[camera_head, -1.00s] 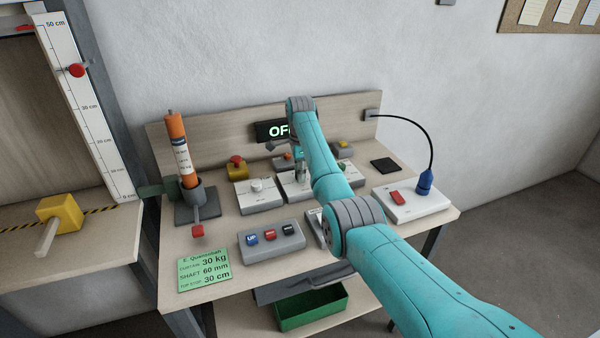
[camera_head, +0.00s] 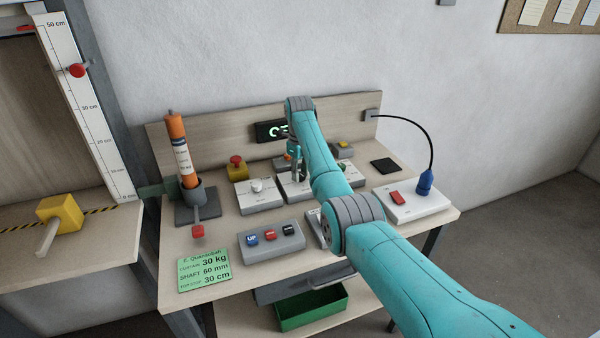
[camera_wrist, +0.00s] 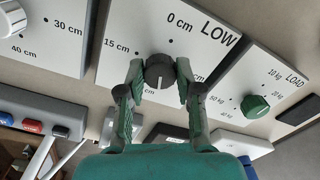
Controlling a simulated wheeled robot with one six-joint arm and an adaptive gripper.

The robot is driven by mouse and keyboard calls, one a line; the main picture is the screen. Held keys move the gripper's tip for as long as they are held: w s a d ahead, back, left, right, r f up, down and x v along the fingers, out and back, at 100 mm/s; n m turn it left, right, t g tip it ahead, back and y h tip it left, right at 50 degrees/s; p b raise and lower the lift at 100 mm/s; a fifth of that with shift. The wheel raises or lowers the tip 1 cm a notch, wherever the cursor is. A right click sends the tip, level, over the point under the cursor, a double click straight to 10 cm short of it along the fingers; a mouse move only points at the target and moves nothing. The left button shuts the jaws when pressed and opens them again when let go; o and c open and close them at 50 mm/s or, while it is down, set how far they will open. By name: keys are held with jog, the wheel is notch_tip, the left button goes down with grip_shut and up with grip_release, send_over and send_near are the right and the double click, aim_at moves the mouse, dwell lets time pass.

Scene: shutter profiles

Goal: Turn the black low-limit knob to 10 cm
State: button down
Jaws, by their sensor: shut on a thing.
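The black low-limit knob (camera_wrist: 159,71) sits on a white panel (camera_wrist: 210,40) marked LOW in the wrist view. Labels 0 cm and 15 cm show above and to its left; other lettering is covered by my fingers. My gripper (camera_wrist: 160,70) has one finger on each side of the knob and is shut on it. A pale mark shows on the knob's lower part, but its exact setting is hard to read. In the head view my gripper (camera_head: 298,174) is down at the middle white panel (camera_head: 292,192), and the knob is hidden there.
A white knob (camera_wrist: 10,18) on a cm panel is to the left, and a green LOAD knob (camera_wrist: 255,105) to the right. A button box (camera_head: 271,242) stands in front. A dark display (camera_head: 268,131) at the back is partly covered by my arm.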

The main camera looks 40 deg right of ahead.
jog(key=shift+m, duration=1.6)
jog(key=c, duration=0.8)
grip_release()
jog(key=shift+o, duration=0.2)
notch_tip(320, 180, up, 12)
jog(key=shift+a, duration=0.1)
